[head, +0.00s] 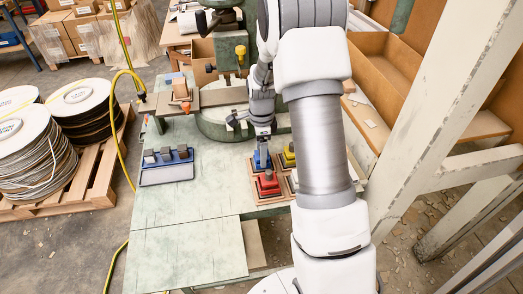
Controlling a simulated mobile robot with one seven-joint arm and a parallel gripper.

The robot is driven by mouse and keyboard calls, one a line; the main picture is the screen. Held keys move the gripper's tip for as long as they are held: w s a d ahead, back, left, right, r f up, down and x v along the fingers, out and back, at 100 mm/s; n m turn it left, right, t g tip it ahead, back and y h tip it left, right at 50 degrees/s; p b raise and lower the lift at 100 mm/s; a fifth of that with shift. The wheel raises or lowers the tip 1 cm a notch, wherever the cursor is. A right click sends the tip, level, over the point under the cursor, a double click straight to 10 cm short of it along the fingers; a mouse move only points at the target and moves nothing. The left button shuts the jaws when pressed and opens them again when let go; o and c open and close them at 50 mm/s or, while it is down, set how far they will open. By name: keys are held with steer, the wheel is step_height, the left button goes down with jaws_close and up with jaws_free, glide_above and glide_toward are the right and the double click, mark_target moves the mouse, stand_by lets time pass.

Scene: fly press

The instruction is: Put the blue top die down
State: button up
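The blue top die (262,161) is at the wooden trays on the right part of the pale green bench, just behind the red die (268,185). My gripper (263,139) points down directly over the blue die, with its fingertips at the die's upper part. The fingers look closed around that part, though they are small here. I cannot tell whether the blue die's underside touches its tray. A yellow die (289,154) sits to the right of it, partly hidden by my arm.
A blue rack (166,173) with several grey blocks stands to the left on the bench (190,250). The green press (215,122) stands behind my gripper. A yellow hose hangs at the left. A pale post (440,110) rises at the right. The bench's front left is clear.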

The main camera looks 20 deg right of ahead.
steer(key=shift+r, duration=0.1)
step_height(320, 180, up, 12)
steer(key=p, duration=0.2)
steer(key=s+a+r+n+t, duration=0.2)
steer(key=s+a+r+n, duration=0.3)
steer(key=s+r+n, duration=0.45)
steer(key=s+a+r+n+t, duration=0.1)
steer(key=s+a+r+n, duration=0.1)
steer(key=s+n, duration=0.3)
steer(key=s+a+r+n+t, duration=0.2)
steer(key=s+n, duration=0.4)
steer(key=s, duration=0.3)
steer(key=shift+s+a+r+t, duration=0.3)
steer(key=shift+s+a+r, duration=0.15)
steer(key=shift+r, duration=0.25)
